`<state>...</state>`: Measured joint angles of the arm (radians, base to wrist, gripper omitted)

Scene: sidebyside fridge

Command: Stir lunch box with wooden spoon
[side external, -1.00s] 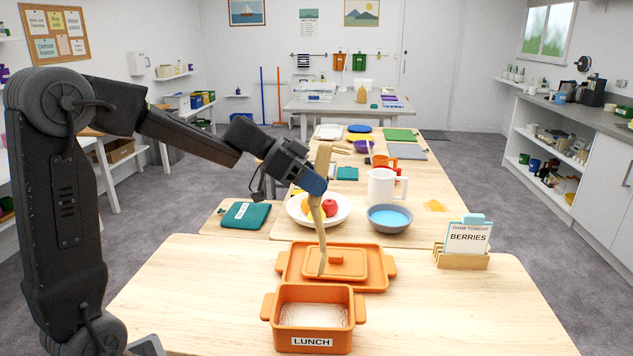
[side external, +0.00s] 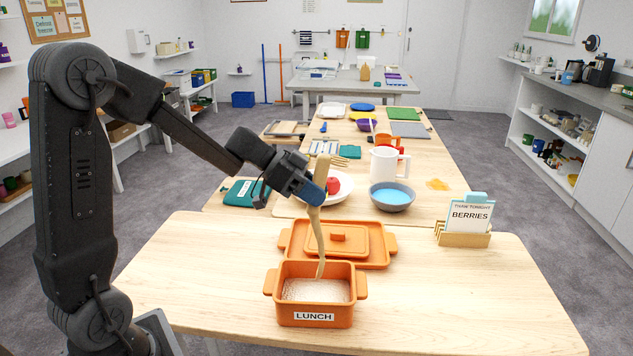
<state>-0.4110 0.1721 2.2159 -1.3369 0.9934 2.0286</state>
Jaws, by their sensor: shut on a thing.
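The lunch box (side external: 316,318) is an orange open box with two side handles and a LUNCH label, at the front middle of the table. It holds a pale, grainy filling. My gripper (side external: 313,192) is shut on the wooden spoon (side external: 317,236) above and behind the box. The spoon hangs nearly upright, and its lower end shows over the back part of the box opening. I cannot tell whether the tip touches the filling. The orange lid (side external: 372,250) lies on the table just behind the box.
A card holder (side external: 463,238) with a BERRIES card stands at the right. Behind the lid are a white plate (side external: 345,192) with fruit, a grey bowl (side external: 392,198) of blue liquid and a white pitcher (side external: 383,163). The table is clear left and right of the box.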

